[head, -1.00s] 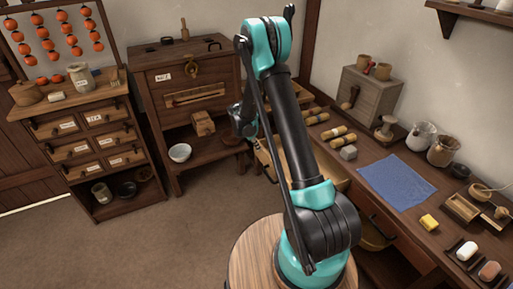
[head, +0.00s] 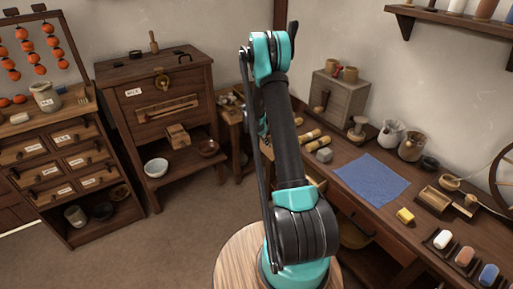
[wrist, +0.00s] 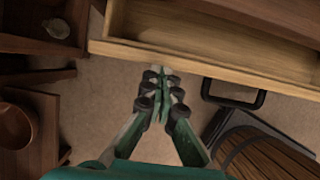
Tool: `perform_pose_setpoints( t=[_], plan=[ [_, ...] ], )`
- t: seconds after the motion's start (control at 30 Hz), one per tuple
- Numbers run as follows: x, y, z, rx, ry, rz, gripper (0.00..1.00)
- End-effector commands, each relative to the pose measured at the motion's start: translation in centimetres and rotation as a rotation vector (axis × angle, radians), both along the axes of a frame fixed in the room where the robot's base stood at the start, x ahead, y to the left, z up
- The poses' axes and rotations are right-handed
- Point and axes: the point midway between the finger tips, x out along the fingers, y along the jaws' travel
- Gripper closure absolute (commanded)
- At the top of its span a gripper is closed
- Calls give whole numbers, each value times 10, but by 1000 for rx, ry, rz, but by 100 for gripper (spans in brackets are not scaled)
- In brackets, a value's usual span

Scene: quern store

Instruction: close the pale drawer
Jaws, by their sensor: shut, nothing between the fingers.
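The pale drawer (wrist: 215,60) stands open across the top of the wrist view, its inside showing bare wood where visible. A dark bar handle (wrist: 236,97) sticks out by its front, right of my fingers. My gripper (wrist: 162,74) is shut and empty, its fingertips close to the outer face of the drawer front, left of the handle. I cannot tell whether they touch it. In the head view only a small pale bit of the drawer (head: 317,181) shows beside my arm, under the workbench; my gripper is hidden there behind my arm.
The workbench (head: 405,213) along the right wall carries a blue cloth (head: 370,180), jars and tools. A dark cabinet (head: 165,130) and a small-drawer chest (head: 65,165) stand left. A banded wooden vessel (wrist: 265,155) is at lower right of the wrist view. Floor is clear at front left.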

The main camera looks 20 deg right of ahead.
Motion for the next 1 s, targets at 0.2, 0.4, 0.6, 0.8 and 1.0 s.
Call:
perform_pose_setpoints(
  t=[0.2,0.4,0.6,0.8,1.0],
  plan=[
    [7,-21,0,0,0,-1,100],
    [9,-26,0,0,-1,0,100],
    [9,-26,0,0,-1,0,100],
    [9,-24,0,0,-1,0,100],
    [9,-3,0,1,1,1,100]
  ],
)
